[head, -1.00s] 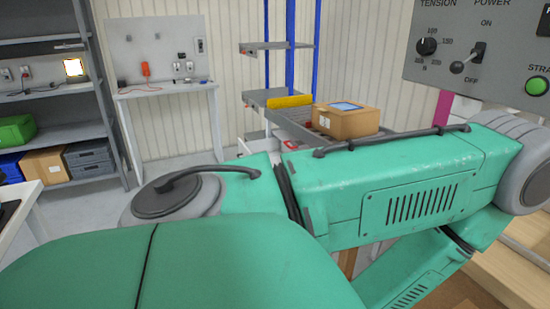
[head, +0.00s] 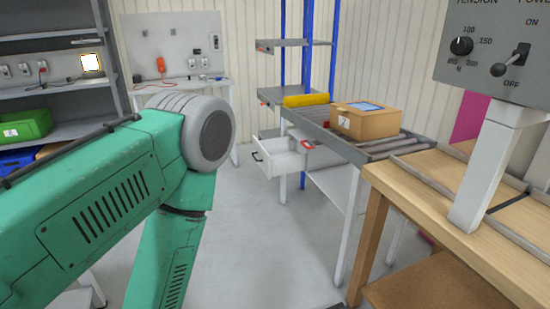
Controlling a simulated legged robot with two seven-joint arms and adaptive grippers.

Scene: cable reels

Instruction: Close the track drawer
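A white drawer (head: 278,158) with a dark handle on its front stands pulled out near the middle of the head view. It sits below the grey roller track (head: 345,143), at its far end. Its open top shows, but I cannot tell what is inside. A green arm link of mine comes in from the left and bends downward, apart from the drawer in the picture. Neither gripper is in view.
A cardboard box (head: 368,124) and a yellow roll (head: 306,100) are on the track. A wooden bench (head: 450,200) with a grey control panel (head: 500,55) stands at the right. The grey floor (head: 270,240) before the drawer is clear. A shelf with a green bin (head: 24,126) is at left.

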